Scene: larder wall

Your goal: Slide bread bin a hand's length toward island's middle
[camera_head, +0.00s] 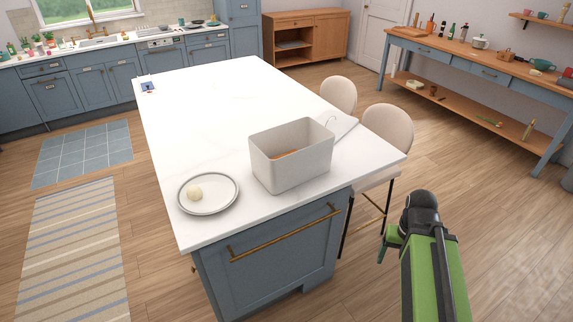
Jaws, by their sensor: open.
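The bread bin (295,174) is a pale grey, open-topped box standing upright near the close end of the white island (215,110). Something brown (284,154) shows inside it; most of its contents are hidden by the walls. My gripper (385,246) is only partly in view at the lower right, beside my green and black arm. It is off the island, to the right of and nearer than the bin, and does not touch it. It is open, and I see nothing held in it.
Two beige stools (388,128) (339,95) stand along the island's right side. The island top behind the bin is mostly clear, with a small blue item (148,87) at the far left.

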